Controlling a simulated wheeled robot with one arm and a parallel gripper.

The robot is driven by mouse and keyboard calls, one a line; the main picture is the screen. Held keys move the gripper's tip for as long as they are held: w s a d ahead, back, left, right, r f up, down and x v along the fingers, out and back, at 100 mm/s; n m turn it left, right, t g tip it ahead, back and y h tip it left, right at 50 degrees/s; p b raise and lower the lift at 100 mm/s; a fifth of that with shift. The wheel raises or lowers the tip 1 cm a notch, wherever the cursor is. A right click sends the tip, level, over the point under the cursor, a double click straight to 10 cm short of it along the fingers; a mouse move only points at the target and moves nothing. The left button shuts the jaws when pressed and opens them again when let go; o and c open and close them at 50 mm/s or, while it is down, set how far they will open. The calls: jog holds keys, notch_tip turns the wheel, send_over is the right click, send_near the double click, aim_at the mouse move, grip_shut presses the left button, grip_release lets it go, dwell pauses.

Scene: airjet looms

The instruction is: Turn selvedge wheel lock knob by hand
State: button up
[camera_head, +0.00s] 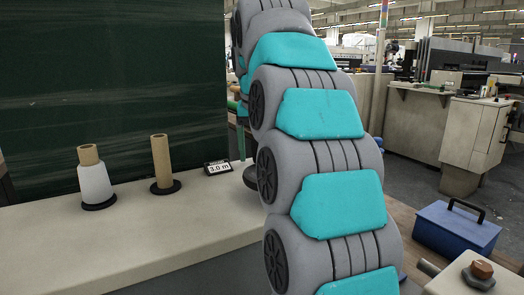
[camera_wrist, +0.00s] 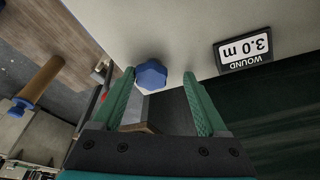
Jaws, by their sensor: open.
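A blue faceted knob (camera_wrist: 151,75) shows in the wrist view near the edge of a pale surface (camera_wrist: 190,30). My gripper (camera_wrist: 158,75) is open, with one green finger on each side of the knob. The left fingertip is close to the knob, and a wider gap shows on the right; I cannot tell whether they touch. In the head view my arm hides the gripper and this knob. No label shows which one is the lock knob.
A "3.0 m" display (camera_head: 217,167) stands on the pale tabletop (camera_head: 120,240), near a bare cardboard tube (camera_head: 161,160) and a white-wound tube (camera_head: 95,185). A dark green sheet (camera_head: 110,75) rises behind. A blue toolbox (camera_head: 455,228) stands at right.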

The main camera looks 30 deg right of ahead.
jog(key=r+p, duration=0.1)
jog(key=r, duration=0.1)
jog(key=r+p, duration=0.2)
jog(key=r, duration=0.1)
jog(key=shift+s+d+r+p, duration=0.2)
jog(key=shift+s+r+p, duration=0.1)
jog(key=shift+p, duration=0.1)
